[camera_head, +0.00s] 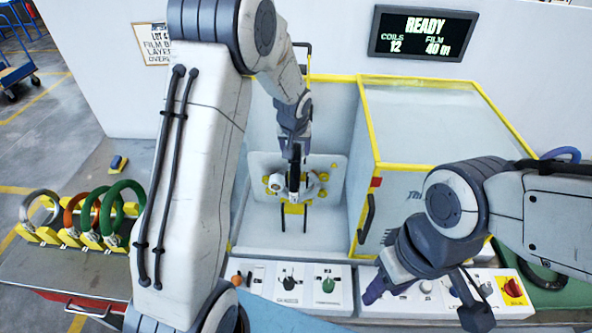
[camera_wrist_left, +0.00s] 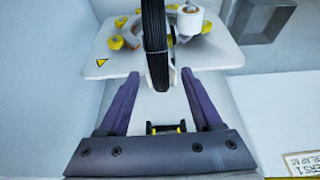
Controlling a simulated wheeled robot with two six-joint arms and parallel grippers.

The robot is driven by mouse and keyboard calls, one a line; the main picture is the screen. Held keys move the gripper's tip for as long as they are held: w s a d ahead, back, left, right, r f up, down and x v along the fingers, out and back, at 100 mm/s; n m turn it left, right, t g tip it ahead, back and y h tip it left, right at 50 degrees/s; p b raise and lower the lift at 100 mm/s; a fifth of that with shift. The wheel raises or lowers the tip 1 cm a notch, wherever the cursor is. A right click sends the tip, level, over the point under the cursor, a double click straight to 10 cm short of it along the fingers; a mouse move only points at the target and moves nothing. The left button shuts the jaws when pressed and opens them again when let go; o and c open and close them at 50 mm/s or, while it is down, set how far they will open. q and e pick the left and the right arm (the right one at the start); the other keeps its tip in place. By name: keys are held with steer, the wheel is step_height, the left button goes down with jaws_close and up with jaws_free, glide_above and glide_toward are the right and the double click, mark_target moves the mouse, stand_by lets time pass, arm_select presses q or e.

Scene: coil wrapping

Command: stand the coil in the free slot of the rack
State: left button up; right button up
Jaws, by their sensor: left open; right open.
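A black coil (camera_head: 294,181) stands edge-on in the ring of the machine's wrapping head, and it also shows in the left wrist view (camera_wrist_left: 155,45). My left gripper (camera_head: 293,152) is over it; in the left wrist view its purple fingers (camera_wrist_left: 160,76) are open, one on each side of the coil, with gaps visible. The rack (camera_head: 48,236), with yellow holders, stands at the left of the bench and carries a grey, an orange and two green coils. My arm hides what lies right of it, and I cannot make out a free slot. My right gripper (camera_head: 424,298) is open and empty above the control panel.
A yellow-edged clear cover (camera_head: 430,120) stands right of the wrapping bay. Control panels (camera_head: 300,285) with knobs and a red switch run along the front. A screen (camera_head: 423,33) reads READY.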

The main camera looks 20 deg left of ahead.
arm_select(q)
steer(key=shift+x, duration=1.35)
jaws_close()
steer(key=shift+r, duration=0.15)
stand_by(0.4)
